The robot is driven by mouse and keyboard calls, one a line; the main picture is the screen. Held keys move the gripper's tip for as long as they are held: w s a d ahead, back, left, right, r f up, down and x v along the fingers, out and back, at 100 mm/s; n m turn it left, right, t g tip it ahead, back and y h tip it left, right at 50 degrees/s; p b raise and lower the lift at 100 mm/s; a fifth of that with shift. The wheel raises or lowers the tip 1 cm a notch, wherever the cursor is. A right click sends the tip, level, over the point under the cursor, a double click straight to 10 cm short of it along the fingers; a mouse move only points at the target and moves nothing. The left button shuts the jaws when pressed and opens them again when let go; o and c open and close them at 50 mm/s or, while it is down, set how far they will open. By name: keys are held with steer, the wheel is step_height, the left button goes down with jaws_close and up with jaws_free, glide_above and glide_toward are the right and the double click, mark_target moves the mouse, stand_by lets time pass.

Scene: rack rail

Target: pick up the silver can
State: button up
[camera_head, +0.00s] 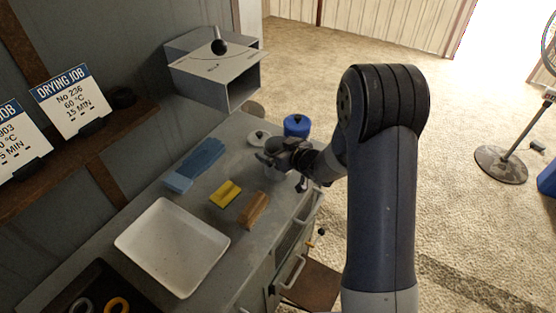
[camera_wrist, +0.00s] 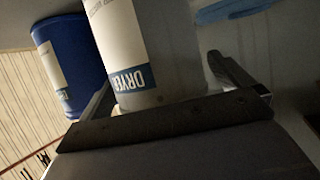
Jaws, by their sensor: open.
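The silver can (camera_wrist: 150,97), with a white and blue label reading "DRYER", stands out large in the wrist view. It appears upside down there and runs out of the top edge. My gripper (camera_wrist: 170,90) has one finger on each side of it. The fingers are apart, and I cannot tell whether either touches the can. In the head view my gripper (camera_head: 270,157) is low over the far part of the bench, and the can is mostly hidden by the gripper and wrist.
A blue can (camera_head: 297,126) stands close by and also shows in the wrist view (camera_wrist: 68,65). A pale round lid with a dark knob (camera_head: 258,138) is beside my gripper. A blue item (camera_head: 195,165), yellow piece (camera_head: 225,193), wooden block (camera_head: 255,210) and white tray (camera_head: 172,247) lie nearer.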

steer(key=shift+c, duration=0.2)
steer(key=c, duration=1.4)
